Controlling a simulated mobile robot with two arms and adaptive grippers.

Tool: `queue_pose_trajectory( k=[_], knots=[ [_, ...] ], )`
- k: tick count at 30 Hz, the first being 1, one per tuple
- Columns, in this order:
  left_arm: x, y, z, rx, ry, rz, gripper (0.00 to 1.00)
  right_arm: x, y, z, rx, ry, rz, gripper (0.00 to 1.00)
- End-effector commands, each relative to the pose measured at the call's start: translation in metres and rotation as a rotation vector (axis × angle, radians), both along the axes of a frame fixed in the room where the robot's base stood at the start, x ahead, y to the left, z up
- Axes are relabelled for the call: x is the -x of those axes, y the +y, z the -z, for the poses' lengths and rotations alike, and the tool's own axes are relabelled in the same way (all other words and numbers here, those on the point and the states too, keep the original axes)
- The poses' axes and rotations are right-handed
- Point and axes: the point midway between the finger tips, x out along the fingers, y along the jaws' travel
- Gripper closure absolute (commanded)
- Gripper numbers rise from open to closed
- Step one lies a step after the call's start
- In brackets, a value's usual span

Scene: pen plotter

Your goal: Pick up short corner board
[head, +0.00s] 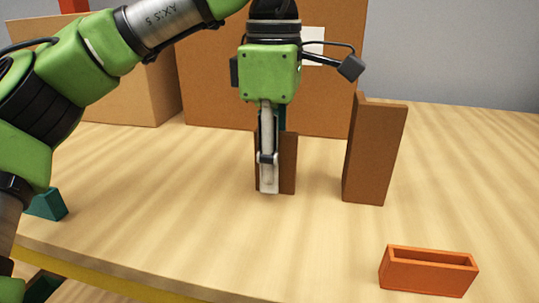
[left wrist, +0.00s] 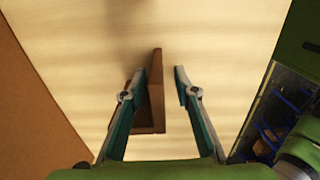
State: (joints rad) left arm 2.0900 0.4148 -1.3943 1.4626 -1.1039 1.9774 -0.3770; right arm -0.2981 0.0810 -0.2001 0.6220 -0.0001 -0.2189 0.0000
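The short corner board (head: 289,165) is a brown L-shaped piece standing upright on the table, partly hidden behind my left gripper in the head view. My left gripper (head: 268,188) points down at it. In the left wrist view the short corner board (left wrist: 156,85) stands between the spread fingers of my left gripper (left wrist: 159,75). The left finger is close against or overlapping the board; I cannot tell if they touch. A clear gap shows between the board and the right finger. My right gripper is not in view.
A taller brown corner board (head: 374,150) stands to the right. An orange open box (head: 428,272) lies at the front right. Large brown boxes (head: 210,85) stand behind. A teal block (head: 46,206) sits near the left table edge. The front middle of the table is clear.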

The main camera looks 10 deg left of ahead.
Motion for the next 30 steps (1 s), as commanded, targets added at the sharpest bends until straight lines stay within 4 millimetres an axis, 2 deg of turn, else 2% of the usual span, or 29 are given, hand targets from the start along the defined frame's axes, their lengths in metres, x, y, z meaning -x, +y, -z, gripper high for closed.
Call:
queue_pose_trajectory(
  k=[9,11,12,13,24,26,30],
  knots=[
    [0.000,0.000,0.007,0.001,0.000,0.000,0.72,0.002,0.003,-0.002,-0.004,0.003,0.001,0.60],
    [0.000,0.000,0.007,0.001,-0.001,0.000,0.85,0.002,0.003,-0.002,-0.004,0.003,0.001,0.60],
    [0.000,0.000,0.007,0.001,-0.001,0.000,0.96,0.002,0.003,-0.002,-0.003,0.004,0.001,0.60],
    [0.000,0.000,0.007,0.001,-0.001,0.000,1.00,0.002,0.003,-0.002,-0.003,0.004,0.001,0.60],
    [0.000,-0.001,0.005,0.001,-0.001,0.000,1.00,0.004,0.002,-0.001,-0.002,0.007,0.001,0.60],
    [0.000,-0.001,0.001,0.001,-0.003,0.000,1.00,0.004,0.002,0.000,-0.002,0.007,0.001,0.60],
    [0.000,-0.001,-0.020,0.003,-0.005,-0.001,1.00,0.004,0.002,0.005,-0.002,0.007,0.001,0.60]
  ],
)
